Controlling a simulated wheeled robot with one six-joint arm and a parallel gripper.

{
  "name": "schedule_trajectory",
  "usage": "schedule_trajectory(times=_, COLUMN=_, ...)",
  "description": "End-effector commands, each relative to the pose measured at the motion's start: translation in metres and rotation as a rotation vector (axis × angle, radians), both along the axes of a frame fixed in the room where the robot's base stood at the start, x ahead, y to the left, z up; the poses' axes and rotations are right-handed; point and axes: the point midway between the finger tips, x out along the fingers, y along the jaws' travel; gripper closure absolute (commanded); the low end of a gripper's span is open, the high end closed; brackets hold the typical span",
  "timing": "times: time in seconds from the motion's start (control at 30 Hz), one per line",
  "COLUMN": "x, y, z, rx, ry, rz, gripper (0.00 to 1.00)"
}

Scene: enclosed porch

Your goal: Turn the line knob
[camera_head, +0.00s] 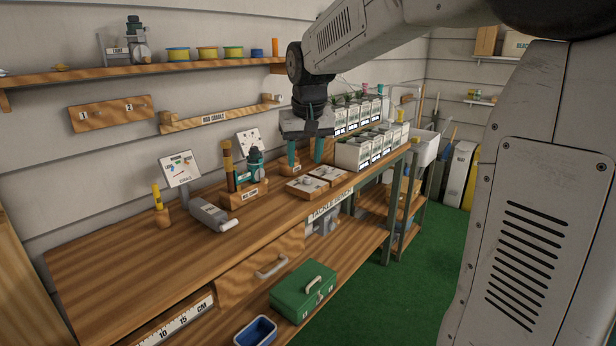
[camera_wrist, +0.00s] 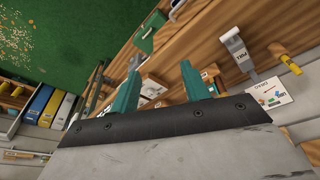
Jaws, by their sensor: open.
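I cannot read a label that marks one thing as the line knob. Two small wooden boards with pale plates lie near the front edge of the workbench; the nearer board (camera_head: 305,186) bears a small round grey knob, and the farther board (camera_head: 328,174) bears small fittings. A grey box with a pale cylindrical end (camera_head: 214,215) sits farther left; it shows in the wrist view as a grey labelled piece (camera_wrist: 236,46). My gripper (camera_head: 305,160) points down above the bench behind the boards, its teal fingers apart with nothing visibly held. In the wrist view my gripper (camera_wrist: 160,70) is also spread.
A rod-and-reel holder (camera_head: 243,195) stands left of my gripper. White packet boxes (camera_head: 354,154) stand close on its right. A sign card (camera_head: 180,170) stands at the back left. A green toolbox (camera_head: 303,292) sits on the lower shelf. The bench's left end is clear.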

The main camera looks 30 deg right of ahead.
Motion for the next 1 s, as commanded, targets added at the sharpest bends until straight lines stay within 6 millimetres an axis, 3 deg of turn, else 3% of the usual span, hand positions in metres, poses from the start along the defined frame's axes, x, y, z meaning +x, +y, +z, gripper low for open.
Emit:
schedule_trajectory(times=0.03, x=0.031, y=-0.015, z=-0.009, rx=-0.001, ry=-0.006, rz=-0.024, gripper=0.54)
schedule_trajectory(times=0.2, x=0.125, y=-0.067, z=-0.041, rx=-0.012, ry=-0.051, rz=-0.096, gripper=0.54)
schedule_trajectory(times=0.4, x=0.204, y=-0.123, z=-0.091, rx=-0.024, ry=-0.097, rz=-0.163, gripper=0.54)
schedule_trajectory(times=0.6, x=0.239, y=-0.153, z=-0.122, rx=-0.03, ry=-0.123, rz=-0.197, gripper=0.54)
schedule_trajectory(times=0.77, x=0.248, y=-0.16, z=-0.136, rx=-0.03, ry=-0.128, rz=-0.203, gripper=0.54)
schedule_trajectory(times=1.0, x=0.261, y=-0.166, z=-0.172, rx=-0.03, ry=-0.126, rz=-0.203, gripper=0.54)
